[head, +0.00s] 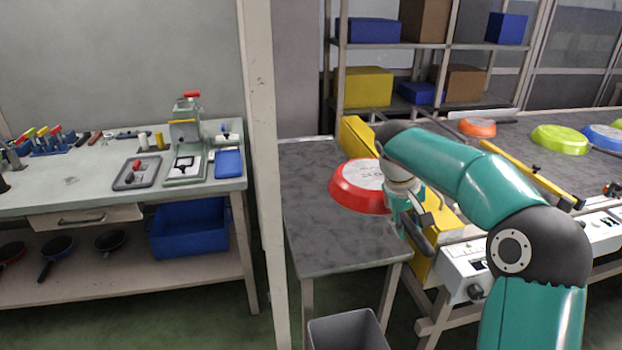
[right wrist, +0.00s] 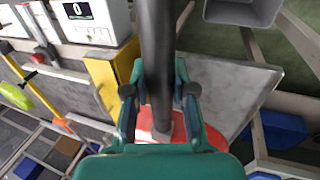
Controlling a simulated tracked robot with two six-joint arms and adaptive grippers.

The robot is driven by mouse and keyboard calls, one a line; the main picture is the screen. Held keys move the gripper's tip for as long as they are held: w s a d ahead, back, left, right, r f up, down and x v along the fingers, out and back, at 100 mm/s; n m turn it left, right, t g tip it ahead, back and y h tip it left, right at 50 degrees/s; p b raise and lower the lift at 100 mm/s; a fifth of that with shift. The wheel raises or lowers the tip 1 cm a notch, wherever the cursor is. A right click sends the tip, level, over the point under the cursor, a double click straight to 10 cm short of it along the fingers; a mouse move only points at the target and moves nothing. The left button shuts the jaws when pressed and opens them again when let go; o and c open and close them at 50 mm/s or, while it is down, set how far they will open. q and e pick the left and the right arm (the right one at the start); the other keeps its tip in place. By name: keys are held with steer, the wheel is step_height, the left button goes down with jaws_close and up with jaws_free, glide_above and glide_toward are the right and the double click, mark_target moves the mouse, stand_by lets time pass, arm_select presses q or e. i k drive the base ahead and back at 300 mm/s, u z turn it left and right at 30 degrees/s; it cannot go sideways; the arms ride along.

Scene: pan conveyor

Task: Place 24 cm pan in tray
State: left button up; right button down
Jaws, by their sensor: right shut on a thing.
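A red pan (head: 345,192) is upside down at the right edge of the grey table, its pale base with small dark lettering facing up. It also shows in the right wrist view (right wrist: 213,137), partly hidden by my gripper. My right gripper (head: 416,226) is shut on the pan's dark handle (right wrist: 157,50), which passes between the fingers. I cannot tell whether the pan touches the table. A small grey tray (head: 120,185) with a red-handled item in it lies on the left workbench. My left gripper is not in view.
The grey table (head: 325,248) is otherwise clear. A pale post (head: 262,150) stands between it and the workbench (head: 70,200). A conveyor (head: 500,140) on the right carries orange, green and blue pans. A grey bin (head: 345,332) stands in front of the table.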

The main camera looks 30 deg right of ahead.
mark_target(324, 210)
steer(key=i, duration=0.95)
